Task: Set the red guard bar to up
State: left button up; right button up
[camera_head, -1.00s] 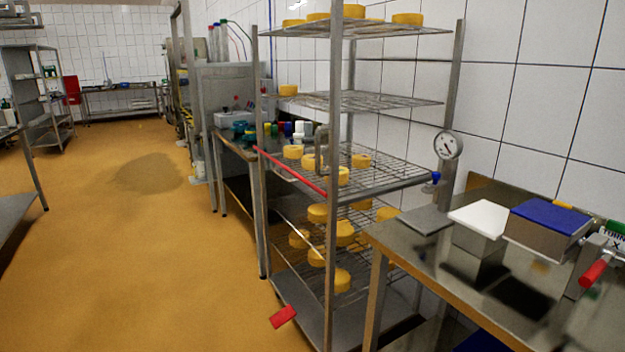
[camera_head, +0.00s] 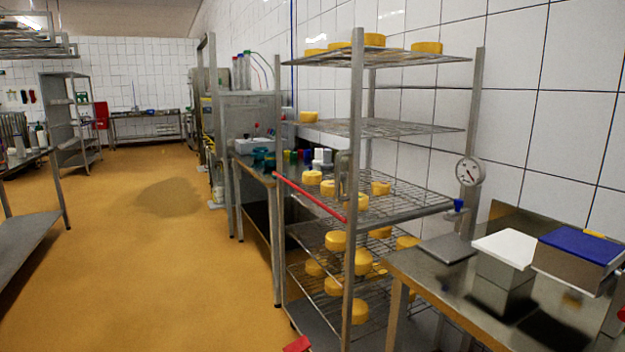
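The red guard bar (camera_head: 309,195) runs across the front of the wire rack (camera_head: 357,180) at the height of a middle shelf. It slopes down slightly from the left post to the front right post in the picture. Yellow cheeses stand on the shelf behind it. Neither of my grippers is in view, so nothing of mine is seen touching the bar.
A steel table (camera_head: 440,275) stands close at the right, with a white-topped block (camera_head: 505,249) and a blue-topped box (camera_head: 580,248). A red piece (camera_head: 298,344) shows low by the rack's foot. The orange floor (camera_head: 160,260) left of the rack is clear.

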aim_at(339, 217)
jog(key=u, duration=0.55)
jog(key=i, duration=1.55)
jog(key=z, duration=0.55)
